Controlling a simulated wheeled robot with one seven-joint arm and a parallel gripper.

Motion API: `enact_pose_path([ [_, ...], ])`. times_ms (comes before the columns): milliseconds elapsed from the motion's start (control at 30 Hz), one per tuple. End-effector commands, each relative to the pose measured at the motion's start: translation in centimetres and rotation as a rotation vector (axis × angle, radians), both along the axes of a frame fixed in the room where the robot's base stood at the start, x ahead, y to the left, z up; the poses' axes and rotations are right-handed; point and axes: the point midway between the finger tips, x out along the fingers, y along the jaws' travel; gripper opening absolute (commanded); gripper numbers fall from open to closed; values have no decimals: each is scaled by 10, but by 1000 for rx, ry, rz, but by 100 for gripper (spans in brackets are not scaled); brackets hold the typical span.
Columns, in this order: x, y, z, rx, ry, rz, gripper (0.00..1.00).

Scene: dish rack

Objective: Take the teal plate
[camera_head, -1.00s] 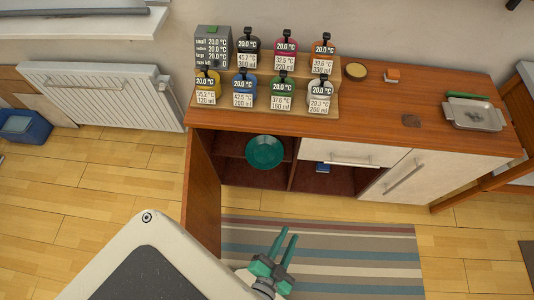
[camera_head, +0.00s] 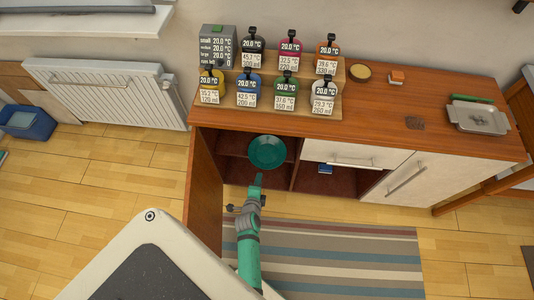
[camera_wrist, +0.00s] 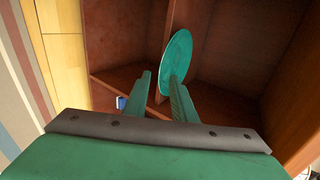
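The teal plate (camera_head: 267,152) stands in the open left compartment of the wooden cabinet (camera_head: 400,128). In the wrist view the plate (camera_wrist: 179,52) is seen at a steep angle, with its lower edge between the two fingers or just beyond them. My gripper (camera_head: 259,179) is just in front of the plate, at the cabinet opening. In the wrist view my gripper (camera_wrist: 158,80) is open, with a gap between its teal fingers. The right finger overlaps the plate's lower part; I cannot tell whether they touch.
A brown divider (camera_head: 296,165) stands right of the plate, and an open door (camera_head: 204,185) is on the left. A small blue item (camera_head: 324,168) lies in the right compartment. Labelled containers (camera_head: 248,90) stand on top. A striped rug (camera_head: 330,250) lies in front.

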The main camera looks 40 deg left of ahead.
Motion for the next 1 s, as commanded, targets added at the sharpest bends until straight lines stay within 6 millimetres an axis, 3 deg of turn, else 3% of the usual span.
enact_pose_path([
  [300,31,18,-23,1,0,-1,24],
  [533,40,23,-30,0,0,0,24],
  [800,67,35,-47,1,-1,0,24],
  [1000,77,40,-55,0,0,-1,24],
])
